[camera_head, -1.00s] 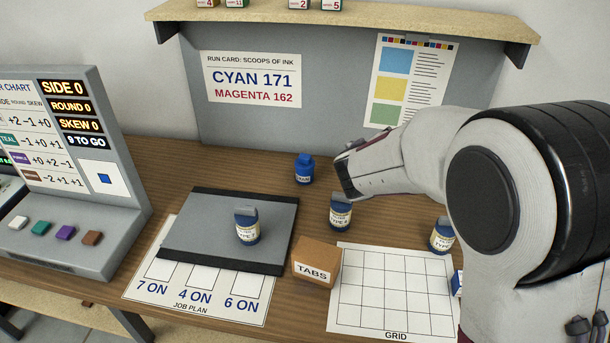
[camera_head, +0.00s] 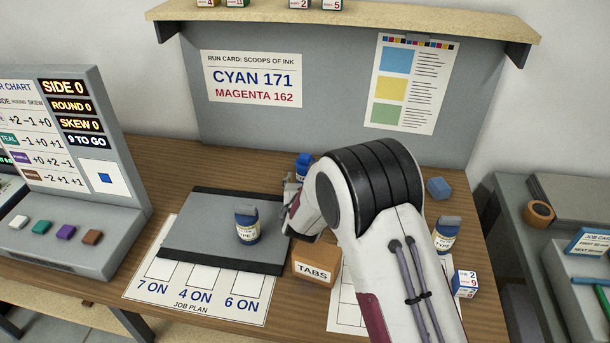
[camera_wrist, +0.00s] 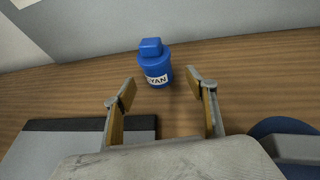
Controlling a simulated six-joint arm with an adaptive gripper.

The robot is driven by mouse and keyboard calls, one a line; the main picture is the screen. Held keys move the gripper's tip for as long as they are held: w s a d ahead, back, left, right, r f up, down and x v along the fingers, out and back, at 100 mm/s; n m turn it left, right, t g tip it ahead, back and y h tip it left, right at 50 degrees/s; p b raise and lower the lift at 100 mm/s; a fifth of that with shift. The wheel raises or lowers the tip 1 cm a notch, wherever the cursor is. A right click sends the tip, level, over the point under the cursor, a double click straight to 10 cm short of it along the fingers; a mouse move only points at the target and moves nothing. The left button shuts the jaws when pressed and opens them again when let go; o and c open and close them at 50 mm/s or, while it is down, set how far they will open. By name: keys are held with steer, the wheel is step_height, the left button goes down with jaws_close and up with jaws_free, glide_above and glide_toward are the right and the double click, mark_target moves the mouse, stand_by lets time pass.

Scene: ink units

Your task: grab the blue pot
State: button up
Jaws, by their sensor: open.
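The blue pot (camera_wrist: 154,65) with a white label ending in "YAN" stands upright on the wooden desk in the wrist view. In the head view the blue pot (camera_head: 304,163) shows only in part, behind my arm. My gripper (camera_wrist: 158,88) is open in the wrist view. Its two fingers point toward the pot, one to each side, with the pot just beyond the fingertips. Nothing is between the fingers. In the head view my gripper (camera_head: 291,188) is mostly hidden by my wrist, close to the pot.
A grey mat (camera_head: 205,230) bears a blue-and-grey pot (camera_head: 247,228) left of my arm. A brown TABS box (camera_head: 316,264) stands in front of my wrist. Another pot (camera_head: 446,236), a blue block (camera_head: 438,187) and a number cube (camera_head: 465,284) are at the right. A back panel (camera_head: 330,110) rises behind.

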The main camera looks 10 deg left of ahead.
steer(key=shift+a+f, duration=0.35)
steer(key=shift+f, duration=0.05)
steer(key=shift+w, duration=0.1)
steer(key=shift+x, duration=1.2)
steer(key=shift+w, duration=0.1)
steer(key=shift+x, duration=2.5)
jaws_close()
